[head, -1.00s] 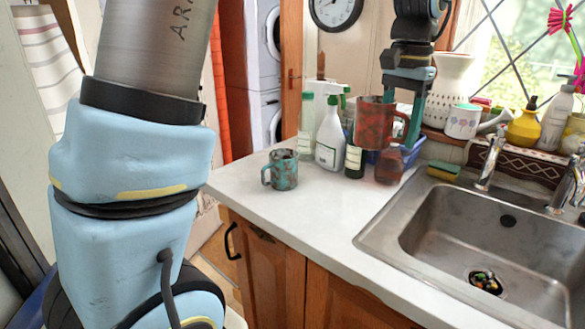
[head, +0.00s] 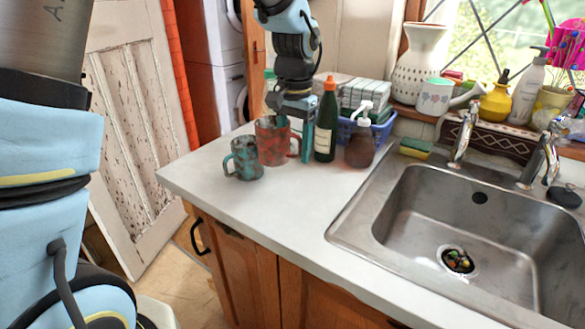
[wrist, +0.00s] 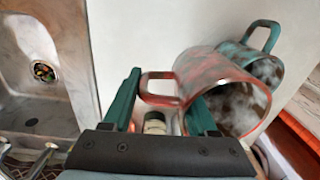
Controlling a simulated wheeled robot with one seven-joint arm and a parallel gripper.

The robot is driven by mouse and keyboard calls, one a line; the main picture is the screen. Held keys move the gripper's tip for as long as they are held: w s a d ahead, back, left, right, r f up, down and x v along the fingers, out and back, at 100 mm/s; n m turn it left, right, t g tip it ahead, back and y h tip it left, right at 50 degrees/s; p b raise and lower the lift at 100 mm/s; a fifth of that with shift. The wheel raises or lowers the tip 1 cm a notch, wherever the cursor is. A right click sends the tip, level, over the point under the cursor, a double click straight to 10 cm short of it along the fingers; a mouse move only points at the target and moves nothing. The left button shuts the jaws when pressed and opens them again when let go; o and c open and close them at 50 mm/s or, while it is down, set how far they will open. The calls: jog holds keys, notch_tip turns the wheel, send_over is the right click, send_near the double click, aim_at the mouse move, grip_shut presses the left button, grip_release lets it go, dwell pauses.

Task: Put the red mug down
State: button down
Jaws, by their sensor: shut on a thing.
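The red mug (head: 270,146), mottled red and grey, is upright at the worktop's surface; whether its base touches cannot be made out. My gripper (head: 294,132) comes from above and is shut on the red mug at its handle side. In the wrist view, the red mug's handle (wrist: 148,87) lies between my two green fingers (wrist: 165,92). The teal mottled mug (head: 246,162) stands just left and in front of the red mug, very close to it. Its rim and handle (wrist: 268,40) also show beyond the red mug in the wrist view. The red mug's far side is hidden.
A green bottle with orange cap (head: 327,122) and a brown pump bottle (head: 360,148) stand right of my gripper. A blue basket (head: 378,130) is behind them. The steel sink (head: 400,215) is further right. The front worktop (head: 265,210) is clear.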

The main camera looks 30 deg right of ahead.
jog(key=shift+f+p, duration=0.5)
jog(key=shift+f, duration=2.9)
jog(key=shift+f, duration=0.1)
jog(key=shift+c, duration=1)
grip_release()
notch_tip(320, 180, up, 12)
jog(key=shift+s+r+b, duration=0.15)
jog(key=shift+b, duration=0.95)
jog(key=w+a+f+n, duration=0.2)
jog(key=a+n, duration=0.1)
jog(key=a, duration=0.7)
jog(key=w+a+f+n, duration=0.3)
jog(key=a, duration=0.7)
jog(key=s+a+f+n, duration=0.1)
jog(key=s+a+n, duration=0.1)
jog(key=a, duration=0.5)
jog(key=s+a+f+n+t, duration=0.1)
jog(key=s+a+f+n, duration=0.1)
jog(key=a, duration=0.5)
jog(key=shift+s+n, duration=0.3)
